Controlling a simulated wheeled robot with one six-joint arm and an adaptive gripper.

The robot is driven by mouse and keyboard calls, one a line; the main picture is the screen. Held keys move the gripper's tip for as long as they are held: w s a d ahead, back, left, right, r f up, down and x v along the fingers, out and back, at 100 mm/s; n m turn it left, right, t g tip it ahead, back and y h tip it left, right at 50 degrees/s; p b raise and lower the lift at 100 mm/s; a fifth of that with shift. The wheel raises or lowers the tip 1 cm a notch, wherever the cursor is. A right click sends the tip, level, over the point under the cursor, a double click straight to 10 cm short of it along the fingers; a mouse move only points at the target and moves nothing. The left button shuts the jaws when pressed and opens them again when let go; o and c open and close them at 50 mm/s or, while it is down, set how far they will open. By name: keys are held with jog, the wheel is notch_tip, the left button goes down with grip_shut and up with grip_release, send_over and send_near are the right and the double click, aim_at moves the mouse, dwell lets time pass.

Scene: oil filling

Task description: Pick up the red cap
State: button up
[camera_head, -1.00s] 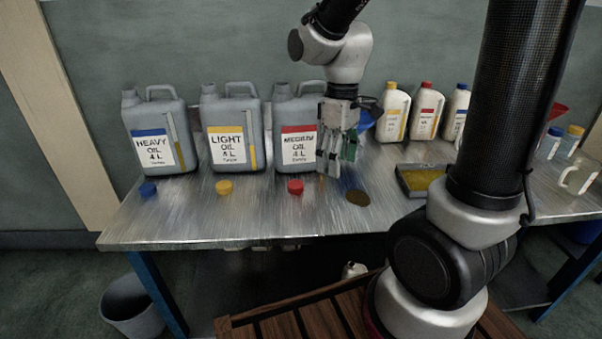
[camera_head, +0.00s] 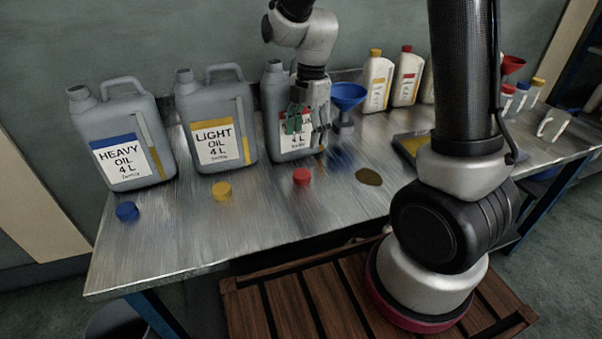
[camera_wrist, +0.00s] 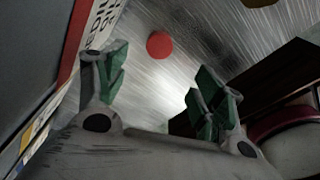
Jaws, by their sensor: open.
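The red cap (camera_head: 302,177) lies on the metal table in front of the medium oil can (camera_head: 275,105). In the wrist view the red cap (camera_wrist: 160,45) shows beyond the fingertips, between them in direction and apart from both. My gripper (camera_head: 305,122) hangs above the table in front of the medium can's label, above and behind the cap in the head view. Its green-padded fingers also show in the wrist view (camera_wrist: 160,80), spread wide with nothing between them. The can fills the left side of that view, close to the left finger.
A yellow cap (camera_head: 222,191) and a blue cap (camera_head: 127,211) lie to the left, before the light oil can (camera_head: 215,125) and heavy oil can (camera_head: 120,135). A blue funnel (camera_head: 347,97) stands right of my gripper. A brown oil spot (camera_head: 368,177) marks the table.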

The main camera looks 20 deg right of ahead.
aim_at(302, 173)
jog(key=shift+n, duration=0.9)
jog(key=f, duration=0.8)
jog(key=a+f, duration=0.1)
jog(key=f, duration=0.3)
jog(key=shift+s+a, duration=0.1)
jog(key=shift+s, duration=0.25)
jog(key=c, duration=0.8)
